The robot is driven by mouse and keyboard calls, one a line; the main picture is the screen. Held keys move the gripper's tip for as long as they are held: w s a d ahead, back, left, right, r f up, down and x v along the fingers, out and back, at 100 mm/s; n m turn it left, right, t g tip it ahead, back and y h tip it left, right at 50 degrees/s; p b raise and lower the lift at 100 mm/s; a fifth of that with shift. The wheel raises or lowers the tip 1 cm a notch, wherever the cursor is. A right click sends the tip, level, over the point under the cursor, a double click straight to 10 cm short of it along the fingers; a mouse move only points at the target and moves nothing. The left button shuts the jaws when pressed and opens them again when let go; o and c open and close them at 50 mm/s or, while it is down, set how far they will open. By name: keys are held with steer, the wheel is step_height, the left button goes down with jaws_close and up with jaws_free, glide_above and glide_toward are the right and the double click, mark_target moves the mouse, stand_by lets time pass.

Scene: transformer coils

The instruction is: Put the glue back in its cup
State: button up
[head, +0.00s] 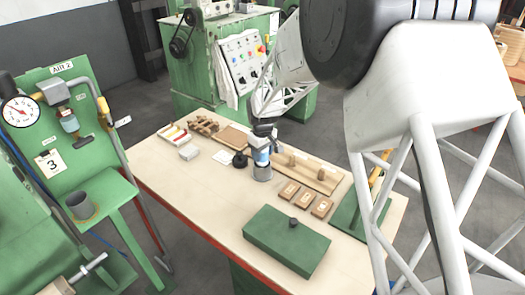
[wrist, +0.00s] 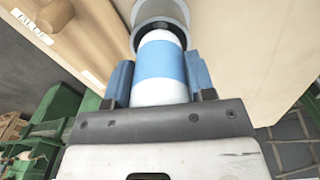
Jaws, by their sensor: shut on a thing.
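The glue bottle, white with a blue band, is between the blue fingers of my gripper (wrist: 160,75) in the wrist view (wrist: 160,62). My gripper is shut on it. The bottle's dark far end lies at the mouth of the grey cup (wrist: 163,9). In the head view the bottle (head: 261,156) is upright directly over the cup (head: 262,173), with my gripper (head: 264,143) around its upper part. The bottle's lower end looks at or just inside the cup's rim; how deep I cannot tell.
A black round object (head: 240,160) stands close left of the cup. A wooden rack (head: 318,177) runs behind and to the right, with small wooden blocks (head: 304,199) in front of it. A green box (head: 286,241) sits at the table's front. The table's left front (head: 205,195) is clear.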

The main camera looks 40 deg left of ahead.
steer(key=shift+f, duration=0.1)
stand_by(0.3)
steer(key=o, duration=1)
steer(key=shift+o, duration=0.2)
steer(key=shift+r, duration=3.9)
